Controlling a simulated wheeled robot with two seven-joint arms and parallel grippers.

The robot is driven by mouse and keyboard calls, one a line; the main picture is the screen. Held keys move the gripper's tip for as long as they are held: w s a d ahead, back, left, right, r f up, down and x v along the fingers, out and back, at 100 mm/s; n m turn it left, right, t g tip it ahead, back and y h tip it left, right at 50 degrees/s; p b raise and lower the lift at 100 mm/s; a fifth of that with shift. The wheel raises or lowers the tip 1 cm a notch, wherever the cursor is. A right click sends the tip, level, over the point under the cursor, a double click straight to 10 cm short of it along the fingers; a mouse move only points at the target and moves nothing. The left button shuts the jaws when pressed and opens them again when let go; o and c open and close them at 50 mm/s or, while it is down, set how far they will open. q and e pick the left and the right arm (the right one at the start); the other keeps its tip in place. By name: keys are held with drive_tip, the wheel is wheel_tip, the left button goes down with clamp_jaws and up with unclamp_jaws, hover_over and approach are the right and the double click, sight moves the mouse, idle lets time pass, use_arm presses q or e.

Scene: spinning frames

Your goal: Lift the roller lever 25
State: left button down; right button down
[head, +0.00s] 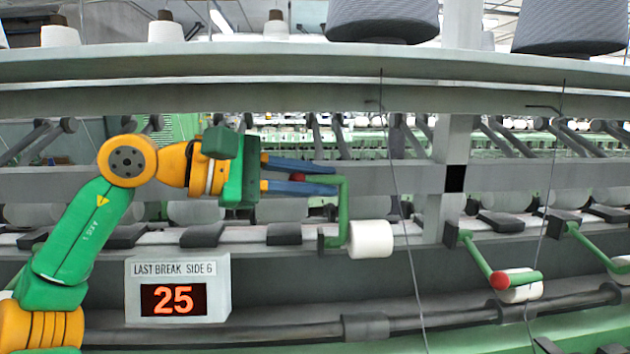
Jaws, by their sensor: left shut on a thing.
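A green roller lever (343,205) stands upright from its dark bracket. Its top bends left to a red knob (298,178). A white roller (371,239) sits beside the lever's lower end. My left gripper (335,179) comes in from the left, its two blue fingers shut on the lever's top bar, one above and one below, with the red knob between them. A sign (178,268) at lower left reads "LAST BREAK SIDE 6" with a red 25. No number shows on the lever itself. My right gripper is not in view.
A second green lever (478,256) with a red knob slopes down to the right, and a third (590,245) stands at the right edge. Dark yarns (393,180) hang from the top rail (250,98). A grey bar (440,317) runs below.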

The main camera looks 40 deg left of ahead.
use_arm(q)
drive_tip(key=shift+r, duration=0.15)
idle(0.3)
drive_tip(key=c, duration=0.8)
unclamp_jaws()
drive_tip(key=shift+w, duration=0.15)
drive_tip(key=shift+c, duration=0.2)
drive_tip(key=shift+s+a, duration=0.15)
drive_tip(key=shift+s, duration=0.1)
drive_tip(key=b+v, duration=0.2)
drive_tip(key=v, duration=0.4)
drive_tip(key=shift+s, duration=0.15)
drive_tip(key=shift+s+a, duration=0.1)
drive_tip(key=shift+s, duration=0.2)
drive_tip(key=shift+w, duration=0.2)
